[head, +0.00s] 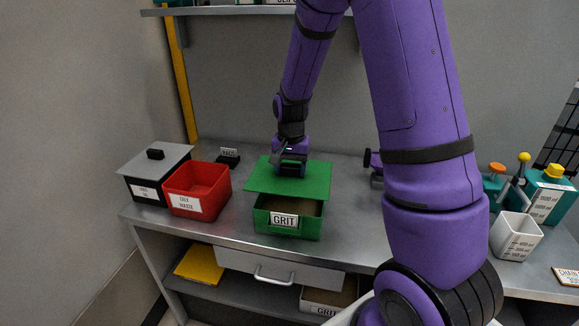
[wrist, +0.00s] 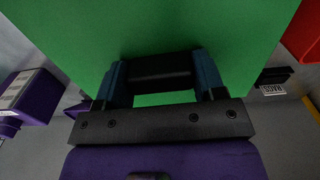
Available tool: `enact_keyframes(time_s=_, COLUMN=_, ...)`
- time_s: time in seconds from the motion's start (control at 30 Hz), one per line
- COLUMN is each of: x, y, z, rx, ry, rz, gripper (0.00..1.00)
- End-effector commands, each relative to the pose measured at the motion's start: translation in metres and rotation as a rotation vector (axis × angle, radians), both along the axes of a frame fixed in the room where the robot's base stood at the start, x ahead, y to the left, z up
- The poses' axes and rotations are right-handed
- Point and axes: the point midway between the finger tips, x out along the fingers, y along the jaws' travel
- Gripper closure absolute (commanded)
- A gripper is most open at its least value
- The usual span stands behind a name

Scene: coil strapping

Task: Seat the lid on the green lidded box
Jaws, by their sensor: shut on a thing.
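The green box (head: 262,219), labelled GRIT, stands on the metal bench and is partly open at its front, showing brown contents. Its flat green lid (head: 310,181) is above the box, set back and to one side of the opening; I cannot tell whether it touches the rim. My gripper (head: 291,168) is shut on the lid's black handle. In the wrist view, my gripper's two blue-grey fingers (wrist: 160,78) clasp the dark handle (wrist: 158,66), and the green lid (wrist: 220,25) fills most of the picture.
A red bin labelled OILY WASTE (head: 207,177) stands close left of the box, with a grey-lidded black box (head: 145,189) beyond it. A small black RAGS holder (head: 229,160) sits behind. A white cup (head: 516,237) and teal containers (head: 548,193) stand at right.

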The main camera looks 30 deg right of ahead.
Motion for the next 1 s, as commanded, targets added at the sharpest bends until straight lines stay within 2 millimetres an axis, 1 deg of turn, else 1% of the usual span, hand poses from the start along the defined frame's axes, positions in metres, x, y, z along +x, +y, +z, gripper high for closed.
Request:
enact_keyframes(time_s=0.13, x=0.0, y=0.0, z=-0.003, rx=0.0, ry=0.001, rz=0.0, gripper=0.6)
enact_keyframes(time_s=0.27, x=0.0, y=0.0, z=-0.011, rx=0.0, ry=0.001, rz=0.0, gripper=0.6)
enact_keyframes(time_s=0.7, x=0.0, y=0.0, z=-0.047, rx=0.001, ry=0.002, rz=0.001, gripper=0.6)
enact_keyframes(time_s=1.0, x=0.0, y=0.0, z=-0.057, rx=0.001, ry=0.001, rz=0.001, gripper=0.6)
